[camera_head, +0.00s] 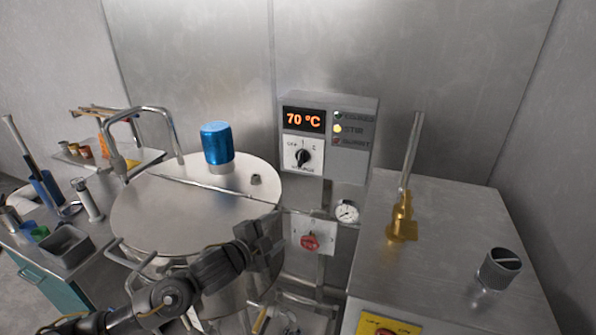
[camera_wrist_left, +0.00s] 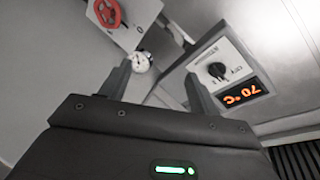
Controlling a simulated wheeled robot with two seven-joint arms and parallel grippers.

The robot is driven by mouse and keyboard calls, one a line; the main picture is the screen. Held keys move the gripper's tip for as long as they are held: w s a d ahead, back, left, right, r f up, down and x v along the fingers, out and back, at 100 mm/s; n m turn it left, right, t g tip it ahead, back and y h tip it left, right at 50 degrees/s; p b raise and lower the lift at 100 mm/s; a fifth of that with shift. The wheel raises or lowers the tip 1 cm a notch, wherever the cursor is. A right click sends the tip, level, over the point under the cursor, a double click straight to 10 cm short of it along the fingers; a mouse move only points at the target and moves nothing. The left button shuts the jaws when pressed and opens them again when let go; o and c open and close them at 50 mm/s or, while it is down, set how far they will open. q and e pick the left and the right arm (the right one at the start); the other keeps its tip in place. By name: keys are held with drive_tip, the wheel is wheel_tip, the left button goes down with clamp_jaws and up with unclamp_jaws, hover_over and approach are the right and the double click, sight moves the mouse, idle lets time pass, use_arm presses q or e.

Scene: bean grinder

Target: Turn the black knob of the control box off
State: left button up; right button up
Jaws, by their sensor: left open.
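The control box (camera_head: 355,140) is grey and hangs on the metal back wall, with an orange display reading 70 °C. Its black knob (camera_head: 303,157) sits on a white plate below the display. In the left wrist view the knob (camera_wrist_left: 217,70) shows upside down, beyond the fingertips. My left gripper (camera_head: 266,235) is below and left of the box, in front of the round vat; it also shows in the left wrist view (camera_wrist_left: 158,82). It is open, empty and apart from the knob. My right gripper is not in view.
A round steel vat (camera_head: 150,215) with a blue cap (camera_head: 217,143) stands left of the box. A red knob (camera_head: 310,242) and a gauge (camera_head: 347,212) sit below the box. A steel cabinet (camera_head: 455,225) with a brass fitting (camera_head: 402,220) stands right.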

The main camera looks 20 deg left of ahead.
sight(298, 161)
use_arm(q)
drive_tip(key=w+a+r+m+t+h, duration=0.25)
drive_tip(key=w+r+m, duration=0.4)
drive_tip(key=r, duration=0.45)
drive_tip(key=shift+m+g+h, duration=0.25)
drive_tip(key=shift+g+h, duration=0.1)
drive_tip(key=p+x, duration=0.1)
drive_tip(key=x, duration=0.2)
drive_tip(key=p+x, duration=0.2)
drive_tip(key=x, duration=0.1)
drive_tip(key=p+x, duration=0.1)
drive_tip(key=x, duration=0.2)
drive_tip(key=shift+w+a+r, duration=0.2)
drive_tip(key=shift+w, duration=0.25)
drive_tip(key=shift+w+d+f+p, duration=0.1)
drive_tip(key=shift+w+d+p, duration=0.05)
drive_tip(key=shift+w+p, duration=0.2)
drive_tip(key=c, duration=1)
